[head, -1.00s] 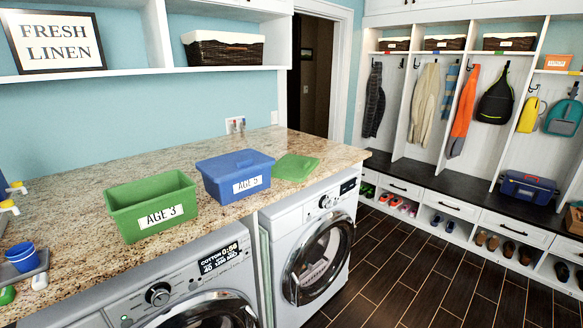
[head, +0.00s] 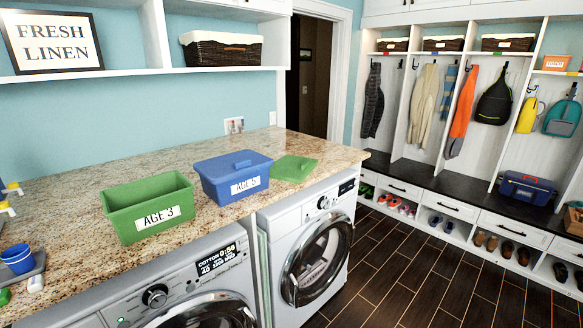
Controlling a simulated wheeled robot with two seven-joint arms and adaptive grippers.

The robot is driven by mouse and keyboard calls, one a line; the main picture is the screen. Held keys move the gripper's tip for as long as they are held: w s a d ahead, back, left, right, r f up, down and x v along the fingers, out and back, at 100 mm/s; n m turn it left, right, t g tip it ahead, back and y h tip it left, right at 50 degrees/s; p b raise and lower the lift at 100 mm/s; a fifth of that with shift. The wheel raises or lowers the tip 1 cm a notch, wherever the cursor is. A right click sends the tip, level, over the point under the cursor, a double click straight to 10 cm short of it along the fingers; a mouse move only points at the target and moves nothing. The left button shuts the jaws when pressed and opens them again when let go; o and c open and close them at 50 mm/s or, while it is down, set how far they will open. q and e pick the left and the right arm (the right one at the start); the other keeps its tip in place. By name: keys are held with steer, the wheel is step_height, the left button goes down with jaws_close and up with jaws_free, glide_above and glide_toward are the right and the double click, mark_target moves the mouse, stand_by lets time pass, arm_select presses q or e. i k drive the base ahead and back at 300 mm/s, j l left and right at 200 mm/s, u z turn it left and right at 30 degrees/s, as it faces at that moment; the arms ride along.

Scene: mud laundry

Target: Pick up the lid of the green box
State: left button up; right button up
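An open green box (head: 150,213) labelled "AGE 3" sits on the granite countertop, near its front edge. Its lid is off. A flat green lid (head: 294,168) lies on the countertop to the right, near the counter's right end. A blue box (head: 234,181) labelled "AGE 5", with its blue lid on, stands between the green box and the green lid. Neither of my grippers shows in the head view.
The granite countertop (head: 100,248) has free room behind the boxes. A grey tray with blue cups (head: 18,259) is at the far left. A washer (head: 190,290) and a dryer (head: 308,250) stand under the counter. Dark floor (head: 400,270) is open at the right.

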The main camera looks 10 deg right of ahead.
mark_target(290, 169)
steer(key=i+l+u, duration=0.2)
steer(key=l, duration=0.2)
steer(key=i+l+u, duration=0.1)
steer(key=l+u, duration=0.15)
steer(key=l, duration=0.15)
steer(key=l+u, duration=0.2)
steer(key=l, duration=0.2)
steer(key=i+l+u, duration=0.25)
steer(key=l, duration=0.2)
steer(key=k, duration=0.1)
